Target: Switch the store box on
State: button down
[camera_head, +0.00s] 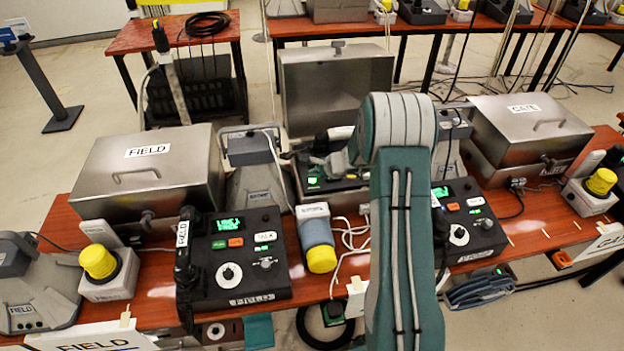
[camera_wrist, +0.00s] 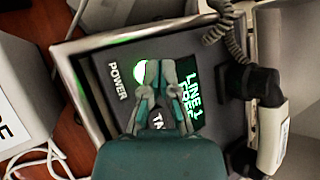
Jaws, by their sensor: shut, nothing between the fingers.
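The middle metal box stands between the FIELD and GATE boxes with its lid (camera_head: 337,88) raised. In the wrist view its dark panel (camera_wrist: 105,62) has a POWER label, a round button (camera_wrist: 141,72) lit green, and a green display (camera_wrist: 190,105) reading LINE 1 with a second line partly covered. My gripper (camera_wrist: 160,65) is shut and empty over the panel, its tips beside the lit button. I cannot tell whether they touch it. My gripper partly hides the TALK label. In the head view my arm covers part of the box.
The closed FIELD box (camera_head: 150,170) and GATE box (camera_head: 530,125) flank the open one. Loose white cables lie nearby.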

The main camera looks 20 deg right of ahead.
aim_at(314, 180)
jog(key=shift+r, duration=3.05)
jog(key=shift+a+r, duration=0.1)
jog(key=s+a+r+n+g, duration=0.2)
jog(key=s+a+r+n, duration=0.95)
jog(key=s+r, duration=0.4)
jog(key=s+r+n+h, duration=0.1)
jog(key=s+r+n, duration=0.1)
jog(key=s, duration=0.5)
jog(key=s+a+r+n+h, duration=0.1)
jog(key=s+n+h, duration=0.1)
jog(key=s+n, duration=0.2)
jog(key=s+r+n+h, duration=0.1)
jog(key=s+r+n, duration=0.1)
jog(key=s, duration=0.9)
jog(key=shift+a+r+n+h, duration=0.25)
jog(key=shift+r+n+h, duration=0.05)
jog(key=shift+n, duration=0.45)
